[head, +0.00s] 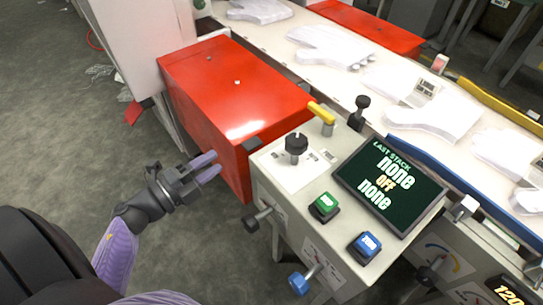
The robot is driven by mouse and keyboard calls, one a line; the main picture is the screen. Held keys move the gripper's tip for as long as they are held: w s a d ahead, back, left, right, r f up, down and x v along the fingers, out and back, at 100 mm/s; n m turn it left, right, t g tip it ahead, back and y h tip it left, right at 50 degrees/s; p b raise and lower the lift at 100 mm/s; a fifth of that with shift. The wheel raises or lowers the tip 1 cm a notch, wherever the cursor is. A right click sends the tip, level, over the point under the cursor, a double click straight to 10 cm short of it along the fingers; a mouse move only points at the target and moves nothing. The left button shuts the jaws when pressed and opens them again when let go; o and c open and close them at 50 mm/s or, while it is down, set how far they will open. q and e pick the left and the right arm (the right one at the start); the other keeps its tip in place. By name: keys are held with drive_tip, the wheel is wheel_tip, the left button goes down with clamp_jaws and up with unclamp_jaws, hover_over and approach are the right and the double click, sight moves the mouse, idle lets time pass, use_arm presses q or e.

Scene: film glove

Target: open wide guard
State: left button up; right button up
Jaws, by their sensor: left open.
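A large red box-shaped cover (235,95), which looks like the guard, sits beside the conveyor at the upper middle of the head view. It appears closed, with two small bolts on its top and a dark piece at its near right edge. My left gripper (212,166) is open and empty, in front of the cover's near left face. Its purple fingertips point at that face; I cannot tell whether they touch it. My right gripper is out of view.
A control panel (290,178) with a black knob, yellow lever, green button (324,207), blue button (364,247) and a screen (388,185) stands right of the cover. White glove shapes lie on the conveyor (290,42). Another red cover (370,25) lies beyond. Floor at left is mostly clear.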

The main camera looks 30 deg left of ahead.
sight(253, 144)
use_arm(q)
drive_tip(key=w+d+b, duration=0.1)
drive_tip(key=w, duration=0.2)
drive_tip(key=w+d+m, duration=0.1)
drive_tip(key=w+d, duration=0.1)
drive_tip(key=w, duration=0.1)
drive_tip(key=w+d+m+h+b, duration=0.1)
drive_tip(key=w, duration=0.2)
drive_tip(key=shift+w+d+f+g+b, duration=0.1)
drive_tip(key=shift+d+f+g+b, duration=0.1)
drive_tip(key=shift+f+g+b, duration=0.1)
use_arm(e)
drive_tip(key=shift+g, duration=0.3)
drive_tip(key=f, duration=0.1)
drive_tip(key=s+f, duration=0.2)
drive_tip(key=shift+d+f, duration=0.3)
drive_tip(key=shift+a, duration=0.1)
use_arm(q)
clamp_jaws()
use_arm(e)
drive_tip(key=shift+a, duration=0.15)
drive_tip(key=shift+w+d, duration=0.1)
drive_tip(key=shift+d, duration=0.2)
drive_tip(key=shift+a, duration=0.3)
